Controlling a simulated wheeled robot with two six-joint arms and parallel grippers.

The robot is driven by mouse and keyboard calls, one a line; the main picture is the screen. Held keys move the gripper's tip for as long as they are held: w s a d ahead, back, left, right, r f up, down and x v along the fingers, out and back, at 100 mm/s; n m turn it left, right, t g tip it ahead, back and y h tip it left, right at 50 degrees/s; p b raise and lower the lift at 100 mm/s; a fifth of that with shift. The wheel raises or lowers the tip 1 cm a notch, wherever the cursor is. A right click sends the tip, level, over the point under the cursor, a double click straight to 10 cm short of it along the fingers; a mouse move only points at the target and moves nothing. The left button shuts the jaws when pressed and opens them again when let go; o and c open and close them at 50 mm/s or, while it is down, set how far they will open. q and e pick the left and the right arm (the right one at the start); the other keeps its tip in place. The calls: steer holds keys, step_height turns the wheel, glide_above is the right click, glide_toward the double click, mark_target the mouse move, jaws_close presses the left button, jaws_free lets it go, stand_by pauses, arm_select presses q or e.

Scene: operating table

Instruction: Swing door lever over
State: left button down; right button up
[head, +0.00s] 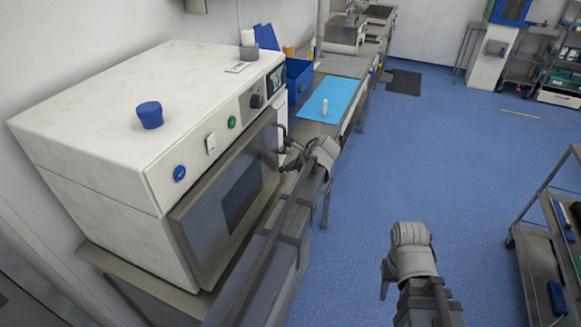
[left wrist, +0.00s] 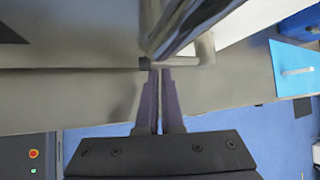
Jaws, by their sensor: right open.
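The steel oven door (head: 225,190) is closed on the front of the white sterilizer (head: 105,110). Its lever (head: 281,138) is at the door's far edge. In the left wrist view the lever (left wrist: 190,22) is a shiny bar with a short cross piece. My left gripper (head: 284,160) is at the lever. In the left wrist view its fingers (left wrist: 157,75) are close together with a thin gap, tips just below the cross piece. Whether they touch it is unclear. My right gripper (head: 386,280) is open and empty, low over the floor.
A blue cup-shaped item (head: 150,115) sits on the sterilizer. A blue bin (head: 299,78) and a bench with a light blue mat (head: 329,99) stand beyond it. A cart (head: 540,270) stands at right. The blue floor (head: 450,160) between is clear.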

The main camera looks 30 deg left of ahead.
arm_select(q)
steer(key=shift+r, duration=0.15)
steer(key=shift+w+a+r+p, duration=0.1)
steer(key=shift+r+p, duration=0.6)
steer(key=shift+p, duration=0.15)
steer(key=shift+f, duration=0.1)
step_height(320, 180, down, 3)
steer(key=d+b, duration=0.3)
steer(key=b, duration=0.1)
steer(key=d+r+p, duration=0.5)
steer(key=r+p, duration=0.2)
steer(key=p, duration=0.1)
steer(key=shift+d+r, duration=0.3)
steer(key=shift+r, duration=0.05)
steer(key=shift+f, duration=0.1)
